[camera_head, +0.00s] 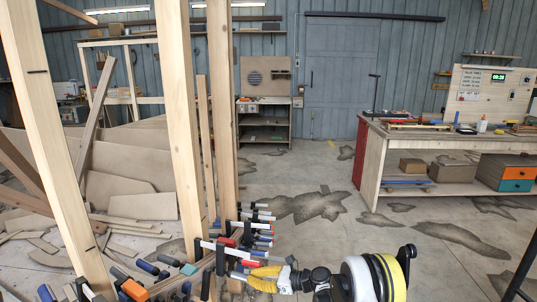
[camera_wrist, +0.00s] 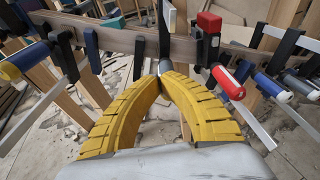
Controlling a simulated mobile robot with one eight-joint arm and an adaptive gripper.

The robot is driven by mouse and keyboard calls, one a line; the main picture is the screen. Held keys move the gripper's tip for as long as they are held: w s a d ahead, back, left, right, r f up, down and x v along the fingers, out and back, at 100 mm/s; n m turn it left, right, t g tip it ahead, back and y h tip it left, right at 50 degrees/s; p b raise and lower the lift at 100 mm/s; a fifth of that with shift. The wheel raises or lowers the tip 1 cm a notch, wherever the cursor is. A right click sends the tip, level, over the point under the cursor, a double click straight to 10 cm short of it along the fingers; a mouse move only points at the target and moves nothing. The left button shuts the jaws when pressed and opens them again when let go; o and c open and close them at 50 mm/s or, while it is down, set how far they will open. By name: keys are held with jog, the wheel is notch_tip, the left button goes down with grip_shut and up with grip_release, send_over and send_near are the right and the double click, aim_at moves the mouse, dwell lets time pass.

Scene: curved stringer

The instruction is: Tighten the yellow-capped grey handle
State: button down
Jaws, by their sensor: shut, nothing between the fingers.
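My gripper (camera_wrist: 164,70) has two yellow ribbed fingers, bowed outward and meeting at their tips, with nothing between them. Its tips are close to the row of clamps on the curved wooden stringer (camera_wrist: 120,38). In the head view my gripper (camera_head: 234,276) points left at the near end of that row. I cannot clearly pick out a yellow-capped grey handle. A blue handle with a yellow end (camera_wrist: 14,68) shows at the left of the wrist view. The fingers may hide part of another handle.
Upright wooden posts (camera_head: 181,110) stand left of my arm in the head view. A workbench (camera_head: 440,140) is at the right. The floor between is open.

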jog(key=shift+w+d, duration=0.1)
jog(key=shift+w, duration=0.1)
jog(key=shift+w+d, duration=0.2)
jog(key=shift+w, duration=0.4)
jog(key=shift+w+d+f, duration=0.1)
jog(key=shift+w, duration=0.1)
jog(key=shift+w, duration=0.1)
dwell(0.3)
jog(key=f+v, duration=0.1)
jog(key=v, duration=0.4)
jog(key=shift+d+r, duration=0.25)
jog(key=shift+d, duration=0.3)
jog(key=d, duration=0.1)
jog(key=s+d, duration=0.1)
jog(key=d, duration=0.2)
jog(key=shift+s, duration=0.3)
